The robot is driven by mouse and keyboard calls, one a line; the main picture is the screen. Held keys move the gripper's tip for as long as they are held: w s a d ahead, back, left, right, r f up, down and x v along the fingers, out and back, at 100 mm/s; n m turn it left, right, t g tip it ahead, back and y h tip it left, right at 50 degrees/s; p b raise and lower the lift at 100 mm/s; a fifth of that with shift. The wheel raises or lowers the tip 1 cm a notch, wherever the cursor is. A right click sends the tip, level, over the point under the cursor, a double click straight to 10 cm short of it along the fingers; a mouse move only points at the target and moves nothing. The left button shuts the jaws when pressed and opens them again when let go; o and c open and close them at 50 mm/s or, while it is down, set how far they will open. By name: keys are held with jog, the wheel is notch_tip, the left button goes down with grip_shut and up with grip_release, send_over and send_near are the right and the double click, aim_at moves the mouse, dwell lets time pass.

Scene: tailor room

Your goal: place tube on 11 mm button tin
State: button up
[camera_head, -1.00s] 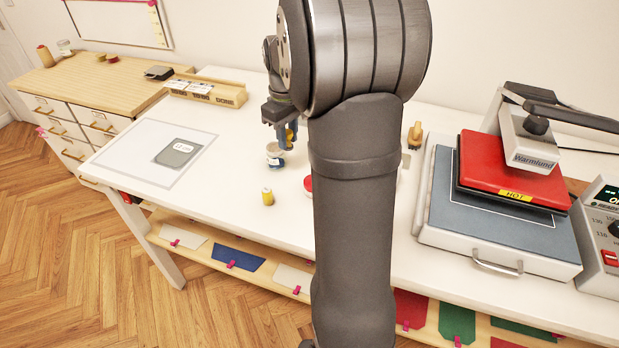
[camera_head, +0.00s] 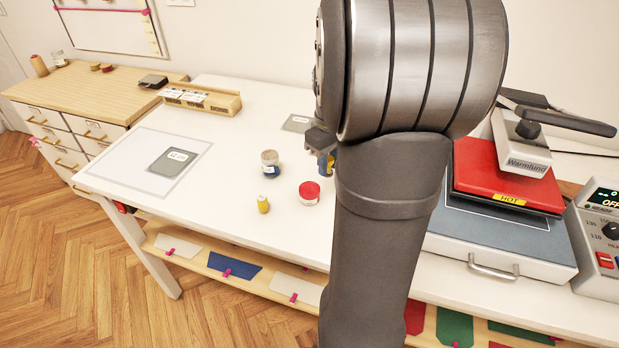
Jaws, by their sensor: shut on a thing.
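My gripper (camera_head: 324,166) is above the white table, beside the large arm link that partly hides it. It is shut on a small blue-and-yellow thing, which looks like the tube, though its shape is hard to make out. To its left stands a small clear tin with dark blue contents (camera_head: 270,164). Nearer the front, just below the gripper in the picture, stands a tin with a red top (camera_head: 309,192). The size labels on both tins are too small to read. The gripper appears apart from both tins.
A small yellow object (camera_head: 263,204) stands near the table's front edge. A grey card (camera_head: 297,123) lies behind the tins. A white sheet with a grey piece (camera_head: 172,161) is at left, a wooden rack (camera_head: 203,97) behind. A red heat press (camera_head: 505,177) marked HOT stands at right.

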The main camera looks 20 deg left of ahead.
jog(key=a+f, duration=0.2)
jog(key=a, duration=0.1)
jog(key=a+f, duration=0.1)
jog(key=shift+w+a, duration=0.25)
jog(key=shift+a, duration=0.15)
jog(key=shift+f, duration=1.95)
jog(key=o, duration=1)
jog(key=shift+f, duration=0.1)
notch_tip(320, 180, up, 12)
jog(key=shift+r, duration=0.15)
